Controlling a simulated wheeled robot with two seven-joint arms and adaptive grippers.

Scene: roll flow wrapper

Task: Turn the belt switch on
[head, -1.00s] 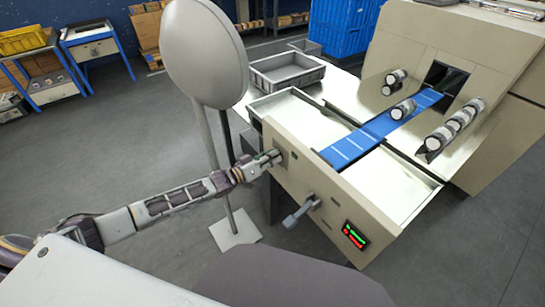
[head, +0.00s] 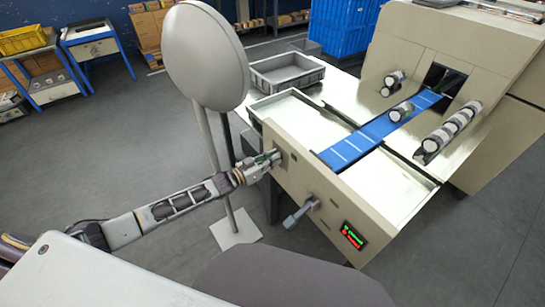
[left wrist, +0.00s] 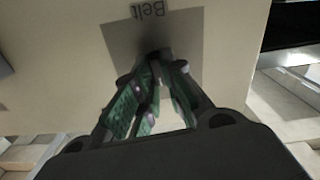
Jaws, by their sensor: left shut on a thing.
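The "Belt" label (left wrist: 148,9) is on a grey plate on the cream machine front, upside down at the top of the left wrist view. My left gripper (left wrist: 155,75) is at this plate, its green-padded fingers closed together at the tips on the small dark belt switch (left wrist: 155,55). The fingers largely hide the switch, so its on or off position cannot be told. In the head view my left gripper (head: 269,158) touches the upper left of the machine's front panel (head: 325,200). My right gripper is not in view.
A grey lever handle (head: 300,211) and a small lit display (head: 353,235) are lower on the panel. The blue belt (head: 365,138) carries a roll, with several rolls beside it. A round grey disc on a post (head: 205,55) stands close behind my left arm.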

